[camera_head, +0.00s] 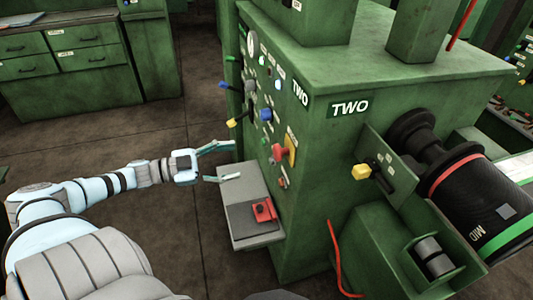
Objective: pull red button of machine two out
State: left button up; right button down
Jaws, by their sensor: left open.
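Machine two (345,140) is the green cabinet marked TWO, to the right of centre. On its left-facing panel, a red button (277,153) stands out in front of a yellow plate (291,148). A smaller red knob (282,183) sits just below it. My left gripper (236,160) reaches in from the left with its fingers open and empty. Its fingertips point toward the panel, left of the red button and apart from it. My right gripper is not in view.
A grey shelf (236,180) with a red part (263,211) juts out below the panel. Blue and yellow knobs (238,121) stick out higher up. A black cylinder (480,200) is at the right. Open brown floor (150,225) lies left of the machine.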

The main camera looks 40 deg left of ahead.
aim_at(274, 152)
pick_arm(q)
jog(key=shift+h, duration=0.3)
jog(key=x, duration=0.4)
jog(key=b+x, duration=0.1)
jog(key=x, duration=0.3)
jog(key=r+b+x, duration=0.1)
jog(key=x, duration=0.3)
jog(key=shift+s+d, duration=0.1)
jog(key=shift+w+d, duration=0.25)
jog(key=shift+d, duration=0.05)
